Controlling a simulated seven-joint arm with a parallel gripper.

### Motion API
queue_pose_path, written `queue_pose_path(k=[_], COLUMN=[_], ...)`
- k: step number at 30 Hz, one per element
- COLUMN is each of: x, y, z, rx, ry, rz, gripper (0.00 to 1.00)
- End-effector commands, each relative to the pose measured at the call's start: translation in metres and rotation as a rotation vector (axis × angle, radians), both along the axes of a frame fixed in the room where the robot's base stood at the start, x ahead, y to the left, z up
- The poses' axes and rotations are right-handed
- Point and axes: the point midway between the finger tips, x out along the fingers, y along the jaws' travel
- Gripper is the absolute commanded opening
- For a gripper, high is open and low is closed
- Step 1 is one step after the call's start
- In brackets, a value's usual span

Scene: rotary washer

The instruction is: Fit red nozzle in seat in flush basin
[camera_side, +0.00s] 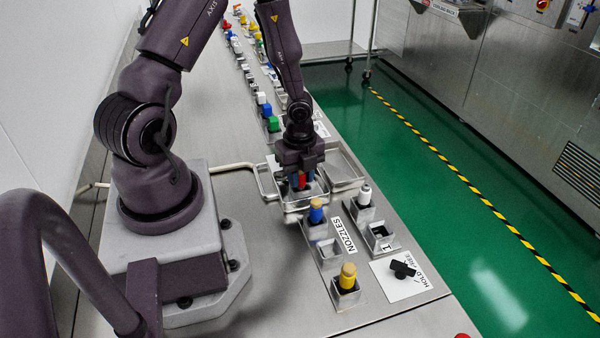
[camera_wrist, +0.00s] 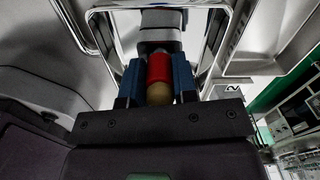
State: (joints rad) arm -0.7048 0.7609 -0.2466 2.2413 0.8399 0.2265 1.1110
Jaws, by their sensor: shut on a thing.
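The red nozzle (camera_wrist: 160,68), with a tan rounded end, sits between the two blue fingers of my gripper (camera_wrist: 160,82) in the wrist view. My gripper is shut on it. In the side view my gripper (camera_side: 301,178) points down over the metal flush basin, with a little of the red nozzle (camera_side: 301,182) showing between the fingers. A grey block (camera_wrist: 160,36), which looks like the seat, is just beyond the nozzle inside the basin (camera_wrist: 219,38). Whether the nozzle is in the seat or only lined up with it, I cannot tell.
Near the basin, holders carry a blue nozzle (camera_side: 316,211), a white nozzle (camera_side: 365,195) and a yellow nozzle (camera_side: 347,276). An empty holder (camera_side: 382,238) is beside them. A black knob (camera_side: 403,269) lies on a white card. Several coloured parts line the bench farther back.

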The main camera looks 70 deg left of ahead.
Motion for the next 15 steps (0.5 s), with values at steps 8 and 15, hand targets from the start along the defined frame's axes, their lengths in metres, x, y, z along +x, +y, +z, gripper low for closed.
queue_pose_path(k=[8,15], x=[0.0002,0.0001], y=[0.0,-0.0001], z=[-0.0004,-0.0004], rx=[0.0,0.0], ry=[-0.001,0.0], rz=[0.0,0.0], gripper=[0.34,0.56])
